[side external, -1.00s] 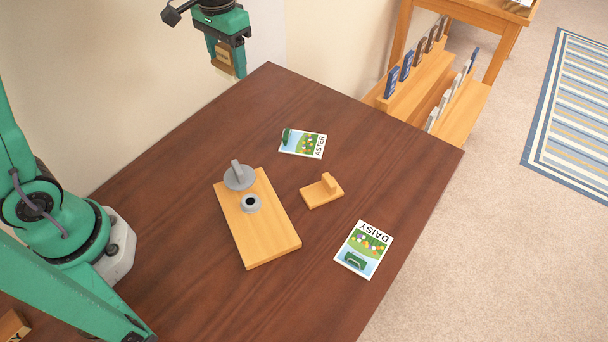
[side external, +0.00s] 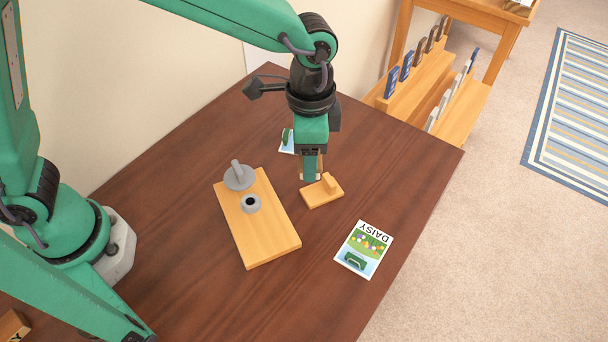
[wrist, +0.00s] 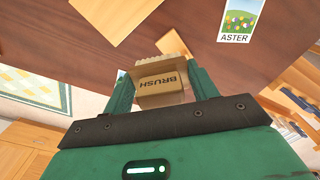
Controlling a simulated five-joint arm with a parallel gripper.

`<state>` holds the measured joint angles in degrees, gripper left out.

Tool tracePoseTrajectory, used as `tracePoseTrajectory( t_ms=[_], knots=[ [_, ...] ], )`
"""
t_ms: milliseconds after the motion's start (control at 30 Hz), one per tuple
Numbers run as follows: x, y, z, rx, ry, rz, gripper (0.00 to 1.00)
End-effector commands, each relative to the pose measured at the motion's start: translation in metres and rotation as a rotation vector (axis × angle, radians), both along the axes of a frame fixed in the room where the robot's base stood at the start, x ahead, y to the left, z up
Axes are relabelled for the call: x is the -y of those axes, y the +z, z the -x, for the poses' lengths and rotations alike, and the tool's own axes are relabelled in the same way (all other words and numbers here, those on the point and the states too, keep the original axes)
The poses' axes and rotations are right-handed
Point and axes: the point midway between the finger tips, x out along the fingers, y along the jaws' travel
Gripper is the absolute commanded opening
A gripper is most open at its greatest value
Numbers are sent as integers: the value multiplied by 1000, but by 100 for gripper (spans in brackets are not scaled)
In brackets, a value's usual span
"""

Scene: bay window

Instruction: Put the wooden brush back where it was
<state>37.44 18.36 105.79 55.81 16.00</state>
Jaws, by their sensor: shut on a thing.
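My gripper (side external: 312,172) is shut on the wooden brush (wrist: 160,82), a tan block marked BRUSH. The wrist view shows the brush between both fingers of my gripper (wrist: 162,88). In the side view the fingers and arm hide most of the brush.
A DAISY packet (side external: 364,250) lies at the front right of the dark table (side external: 400,180). An ASTER packet (wrist: 238,20) lies behind my gripper, partly hidden in the side view. A wooden rack (side external: 420,85) stands beyond the table. The table's right side is clear.

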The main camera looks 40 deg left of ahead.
Motion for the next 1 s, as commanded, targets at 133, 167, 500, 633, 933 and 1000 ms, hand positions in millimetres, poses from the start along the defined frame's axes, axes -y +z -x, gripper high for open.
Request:
tracePoseTrajectory(
  t_ms=[133,167,500,633,933,1000],
  knots=[
    [36,-9,26,-1,-142,-1,25],
    [42,-11,31,-1,-170,-1,25],
    [107,-31,97,1,-469,1,25],
    [122,-37,119,0,-555,0,25],
    [136,-42,141,2,-640,2,25],
    [137,-42,141,2,-642,2,25]
  ],
)
